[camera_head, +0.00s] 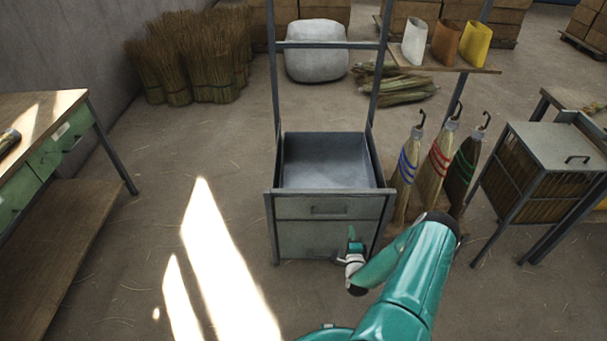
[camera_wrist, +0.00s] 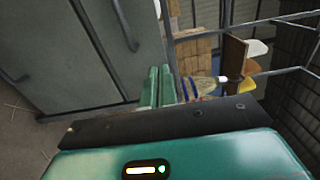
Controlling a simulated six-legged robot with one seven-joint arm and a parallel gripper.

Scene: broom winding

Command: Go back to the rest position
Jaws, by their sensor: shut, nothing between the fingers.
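My gripper (camera_head: 354,244) is at the end of my teal arm, in front of the lower right part of the grey drawer cabinet (camera_head: 312,238) in the head view. In the wrist view my gripper (camera_wrist: 157,86) shows as two teal fingers side by side, shut with nothing between them. The grey cabinet front (camera_wrist: 95,45) with its handles fills the left of the wrist view. My gripper appears apart from the cabinet, but the exact gap is hard to tell.
The cabinet's upper drawer (camera_head: 325,160) is open and looks empty. A wire-sided bin (camera_head: 545,165) stands farther right. A workbench (camera_head: 45,125) is at left. The floor (camera_head: 165,200) between bench and cabinet is clear.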

